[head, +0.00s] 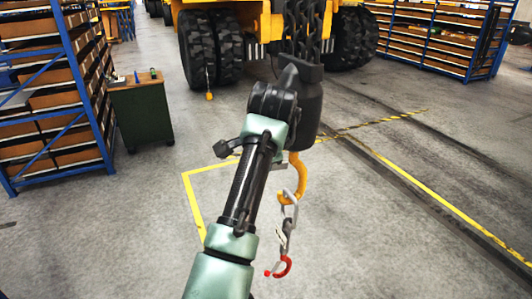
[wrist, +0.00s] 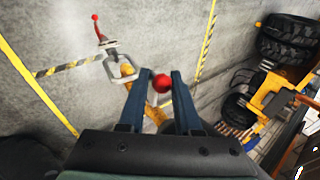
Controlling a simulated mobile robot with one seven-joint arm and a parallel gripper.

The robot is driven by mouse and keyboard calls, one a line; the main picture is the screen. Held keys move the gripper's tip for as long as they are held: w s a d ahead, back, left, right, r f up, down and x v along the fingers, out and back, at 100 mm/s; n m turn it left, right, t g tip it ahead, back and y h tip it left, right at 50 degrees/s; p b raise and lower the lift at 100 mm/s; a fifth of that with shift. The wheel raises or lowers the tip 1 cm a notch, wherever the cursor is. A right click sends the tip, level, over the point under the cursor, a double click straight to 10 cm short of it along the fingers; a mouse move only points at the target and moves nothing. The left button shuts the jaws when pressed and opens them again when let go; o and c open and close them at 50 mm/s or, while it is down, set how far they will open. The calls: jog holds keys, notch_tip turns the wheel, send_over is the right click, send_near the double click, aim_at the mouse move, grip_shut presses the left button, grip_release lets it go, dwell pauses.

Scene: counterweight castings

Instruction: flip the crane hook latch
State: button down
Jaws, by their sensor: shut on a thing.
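The yellow crane hook (head: 300,180) hangs below a dark hook block (head: 310,105) in the head view. A metal shackle (head: 289,198) hangs in it, with a sling and a red hook (head: 284,267) below. In the wrist view, my gripper (wrist: 160,76) has a finger on each side of a red ball-shaped knob (wrist: 162,84) and is shut on it. The orange-yellow hook (wrist: 127,70) and shackle show just left of the fingers. The rest of the latch is not clear. In the head view, my arm and the block hide my gripper.
Chains (head: 305,30) run up from the block. A large yellow vehicle with black tyres (head: 212,48) stands behind. Shelving (head: 55,90) and a green cabinet (head: 140,110) are at left. The floor around the hook is clear, with yellow lines.

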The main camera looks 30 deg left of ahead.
jog(key=shift+w+r, duration=0.1)
jog(key=shift+r, duration=0.4)
jog(key=shift+w, duration=0.1)
jog(key=c, duration=0.9)
grip_release()
jog(key=shift+o, duration=1.1)
jog(key=shift+s+f, duration=0.15)
jog(key=shift+s, duration=0.05)
